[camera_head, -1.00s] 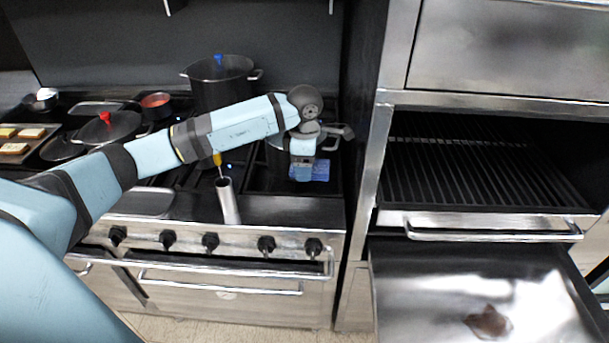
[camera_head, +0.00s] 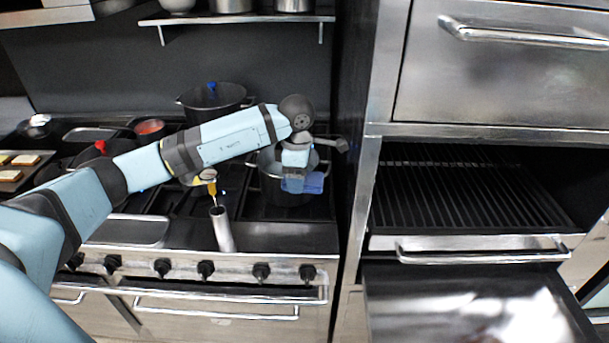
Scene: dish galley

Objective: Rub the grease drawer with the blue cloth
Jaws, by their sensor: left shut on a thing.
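My left gripper (camera_head: 294,184) is shut on the blue cloth (camera_head: 314,183). It holds the bunched cloth in front of a dark pot at the right end of the stove; the fingers are partly hidden by the cloth. The grease drawer (camera_head: 420,295) is the pulled-out metal tray at the lower right, below the grill. Its front part is cut off by the picture's bottom edge. The cloth is left of the drawer and apart from it. My right gripper is not in view.
A dark vertical panel (camera_head: 352,100) and a steel post stand between the stove and the grill. The grill (camera_head: 460,195) has a front handle (camera_head: 480,256) above the drawer. A metal cylinder (camera_head: 222,229) with a yellow-handled tool stands left of the cloth. A pot (camera_head: 212,101) stands behind my arm.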

